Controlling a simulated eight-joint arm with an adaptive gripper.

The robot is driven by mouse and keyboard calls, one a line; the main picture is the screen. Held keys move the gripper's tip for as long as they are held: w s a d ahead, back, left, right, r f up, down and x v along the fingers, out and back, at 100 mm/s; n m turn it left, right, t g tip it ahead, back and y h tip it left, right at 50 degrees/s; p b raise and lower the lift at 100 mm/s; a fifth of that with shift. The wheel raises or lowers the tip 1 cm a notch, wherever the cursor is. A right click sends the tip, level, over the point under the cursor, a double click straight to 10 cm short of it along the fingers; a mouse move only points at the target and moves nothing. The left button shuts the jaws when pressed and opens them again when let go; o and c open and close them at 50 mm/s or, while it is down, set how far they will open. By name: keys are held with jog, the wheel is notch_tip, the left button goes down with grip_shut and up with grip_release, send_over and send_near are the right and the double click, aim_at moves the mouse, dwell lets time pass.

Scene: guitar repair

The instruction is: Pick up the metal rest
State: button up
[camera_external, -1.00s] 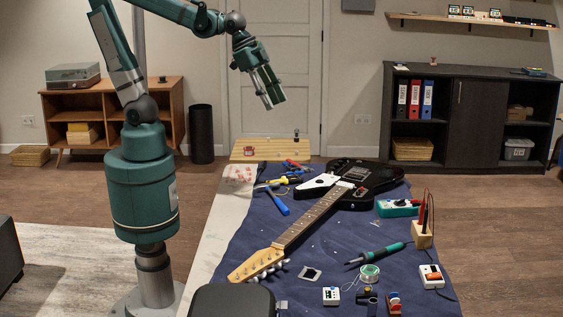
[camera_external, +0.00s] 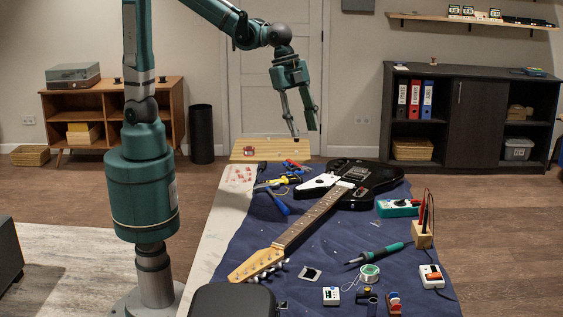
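I cannot tell for sure which item is the metal rest. A small silvery square piece with a dark centre (camera_external: 310,274) lies on the blue cloth near the guitar's headstock. A dark small object (camera_external: 367,298) sits near the front of the cloth, too small to make out. The green soldering iron (camera_external: 378,254) lies on the cloth at the right of the guitar neck. My gripper (camera_external: 303,130) hangs above the far end of the table, pointing down. Its two fingers are spread apart with nothing between them.
The black-and-white guitar (camera_external: 368,184) lies across the table, with its neck toward the front. Screwdrivers (camera_external: 278,203), a multimeter (camera_external: 398,208), a solder spool (camera_external: 369,274) and a wooden block with probes (camera_external: 422,238) surround it. A black case (camera_external: 232,301) stands at the front left.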

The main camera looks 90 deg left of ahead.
jog(key=w+d+f+m+g, duration=0.1)
jog(key=w+d+f+m, duration=0.15)
jog(key=d+f, duration=0.4)
jog(key=w+d+f+m+g, duration=0.1)
jog(key=w+d+f+m, duration=0.15)
jog(key=d, duration=0.75)
jog(key=m+g, duration=0.2)
jog(key=m, duration=0.4)
send_near(310, 269)
jog(key=shift+s+d+f+y+p, duration=0.2)
jog(key=shift+s+f+y+p, duration=0.1)
jog(key=shift+y, duration=0.1)
jog(key=shift+n, duration=0.3)
jog(key=shift+d+f, duration=0.1)
jog(key=shift+f, duration=1.15)
jog(key=shift+d+f+b, duration=0.15)
jog(key=shift+f+b, duration=0.2)
jog(key=shift+f, duration=0.95)
jog(key=shift+d+f+b, duration=0.15)
jog(key=shift+f+b, duration=0.2)
jog(key=shift+f, duration=0.95)
